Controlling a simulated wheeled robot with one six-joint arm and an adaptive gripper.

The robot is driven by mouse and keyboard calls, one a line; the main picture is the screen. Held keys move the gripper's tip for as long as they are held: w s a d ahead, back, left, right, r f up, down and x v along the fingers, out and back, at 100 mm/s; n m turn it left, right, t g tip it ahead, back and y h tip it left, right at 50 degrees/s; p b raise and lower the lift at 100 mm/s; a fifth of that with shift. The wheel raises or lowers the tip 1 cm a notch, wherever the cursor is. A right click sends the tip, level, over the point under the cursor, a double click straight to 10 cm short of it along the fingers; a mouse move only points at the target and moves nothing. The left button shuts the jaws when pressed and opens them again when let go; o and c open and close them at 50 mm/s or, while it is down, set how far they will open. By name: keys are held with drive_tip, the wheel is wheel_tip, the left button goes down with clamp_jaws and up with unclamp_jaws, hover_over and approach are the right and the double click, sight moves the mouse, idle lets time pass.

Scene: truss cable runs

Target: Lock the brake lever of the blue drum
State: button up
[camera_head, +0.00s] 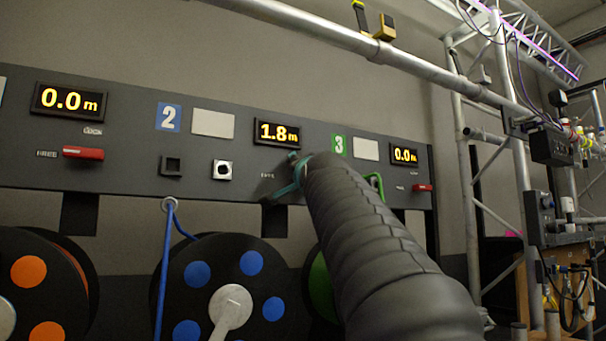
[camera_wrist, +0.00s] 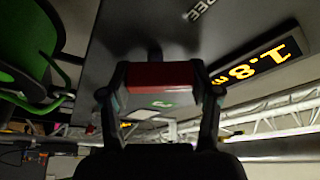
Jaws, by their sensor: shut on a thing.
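The blue drum (camera_head: 242,259) is a black reel with blue discs, low in the head view under panel section 2. Its brake lever (camera_wrist: 161,76) shows in the wrist view as a red handle between the two fingers. My gripper (camera_head: 291,178) is at the panel just below the 1.8 m display (camera_head: 278,133); it also shows in the wrist view (camera_wrist: 157,84), shut on the red lever. In the head view my gripper and arm hide the lever. A FREE label (camera_head: 267,177) is left of my gripper. The lever's exact angle is unclear.
The grey panel (camera_head: 210,150) also carries red levers for the orange drum (camera_head: 83,153) and for section 3 (camera_head: 422,188). The green drum (camera_head: 320,285) is partly behind my arm. Truss framing (camera_head: 465,170) stands right.

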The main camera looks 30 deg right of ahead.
drive_tip(key=m, duration=0.2)
drive_tip(key=m+g, duration=0.1)
drive_tip(key=m, duration=0.1)
drive_tip(key=shift+d+f+g+h, duration=0.1)
drive_tip(key=shift+g+h, duration=0.2)
drive_tip(key=shift+m+g, duration=0.5)
drive_tip(key=shift+m, duration=1.2)
drive_tip(key=o, duration=1.2)
drive_tip(key=shift+c, duration=0.2)
drive_tip(key=shift+s, duration=0.1)
drive_tip(key=v, duration=1.1)
drive_tip(key=shift+s, duration=0.3)
